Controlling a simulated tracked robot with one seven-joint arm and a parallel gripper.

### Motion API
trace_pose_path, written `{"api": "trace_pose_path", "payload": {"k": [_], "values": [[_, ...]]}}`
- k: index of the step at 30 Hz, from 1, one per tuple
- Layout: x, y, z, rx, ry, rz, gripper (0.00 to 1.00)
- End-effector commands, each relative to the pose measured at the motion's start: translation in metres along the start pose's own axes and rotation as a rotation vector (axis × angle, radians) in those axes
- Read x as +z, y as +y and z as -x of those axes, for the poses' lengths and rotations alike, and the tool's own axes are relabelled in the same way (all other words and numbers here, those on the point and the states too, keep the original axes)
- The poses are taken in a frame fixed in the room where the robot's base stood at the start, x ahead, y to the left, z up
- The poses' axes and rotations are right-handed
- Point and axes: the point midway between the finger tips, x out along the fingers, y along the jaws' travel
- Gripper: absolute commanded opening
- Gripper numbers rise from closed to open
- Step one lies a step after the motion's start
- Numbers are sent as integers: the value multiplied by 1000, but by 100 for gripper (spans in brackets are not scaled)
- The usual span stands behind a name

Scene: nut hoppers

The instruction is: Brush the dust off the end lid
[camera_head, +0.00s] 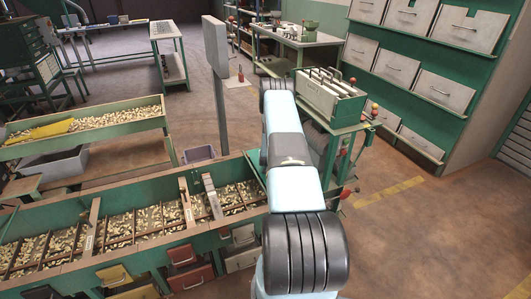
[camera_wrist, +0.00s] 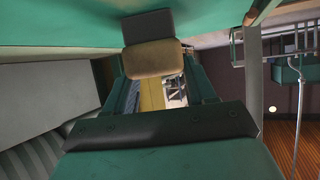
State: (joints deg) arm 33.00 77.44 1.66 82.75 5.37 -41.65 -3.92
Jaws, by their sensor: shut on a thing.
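My gripper (camera_wrist: 157,76) shows in the wrist view, its two green fingers closed on a tan block with a dark grey part above it, which looks like the brush (camera_wrist: 154,58). The brush is close to a green surface at the top of that view; I cannot tell whether they touch. In the head view, my arm hides the gripper and brush. The hopper row has a yellow lid (camera_head: 114,275), a red lid (camera_head: 190,276) and a grey lid (camera_head: 240,261) along its front. The grey one is nearest the right end. Dust on it cannot be made out.
The long green hopper (camera_head: 130,262) holds nuts in several compartments. A second nut tray (camera_head: 90,133) stands behind it, with a grey bin (camera_head: 55,165) below. A green cart (camera_head: 352,128) stands right of my arm. Open floor (camera_head: 430,235) lies at the right.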

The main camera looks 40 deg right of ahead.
Motion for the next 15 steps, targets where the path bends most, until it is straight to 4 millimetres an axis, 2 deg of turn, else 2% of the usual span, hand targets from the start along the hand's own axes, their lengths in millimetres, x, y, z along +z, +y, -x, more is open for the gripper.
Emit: {"api": "trace_pose_path", "payload": {"k": [7,15], "values": [[7,7,15,1,-1,-1,14],[9,9,20,1,0,0,14]]}}
